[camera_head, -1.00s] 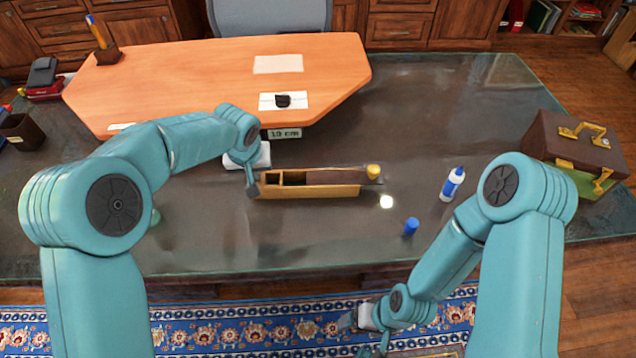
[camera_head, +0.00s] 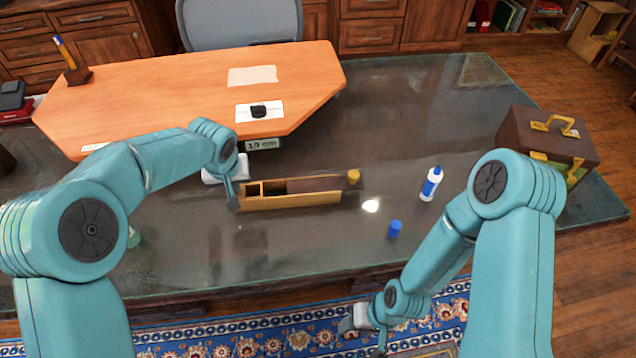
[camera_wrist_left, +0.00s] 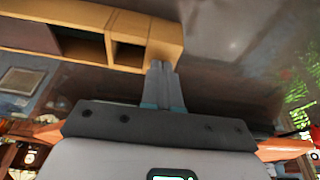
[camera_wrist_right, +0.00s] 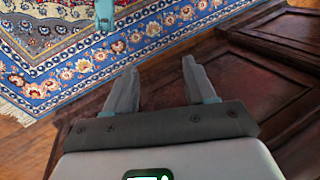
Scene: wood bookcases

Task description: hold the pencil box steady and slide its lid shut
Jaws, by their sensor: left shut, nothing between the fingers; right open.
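The wooden pencil box (camera_head: 290,202) lies on the dark glass-topped desk. Its dark lid (camera_head: 315,184) covers the right part, and its yellow knob (camera_head: 353,177) sits beyond the box's right end. Open compartments show at the left end. My left gripper (camera_head: 234,204) is shut and empty at the box's left end. In the left wrist view its fingers (camera_wrist_left: 163,70) are together, tips close against the box's end (camera_wrist_left: 165,42); I cannot tell if they touch. My right gripper (camera_head: 363,328) is open and empty, low in front of the desk, over the rug; its fingers (camera_wrist_right: 160,80) stand apart.
A blue-and-white bottle (camera_head: 432,184) and a blue cap-like object (camera_head: 395,228) stand right of the box. A brown case (camera_head: 545,140) is at the far right. A "10 cm" sign (camera_head: 263,144) and an orange desktop (camera_head: 200,90) are behind. The desktop in front of the box is clear.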

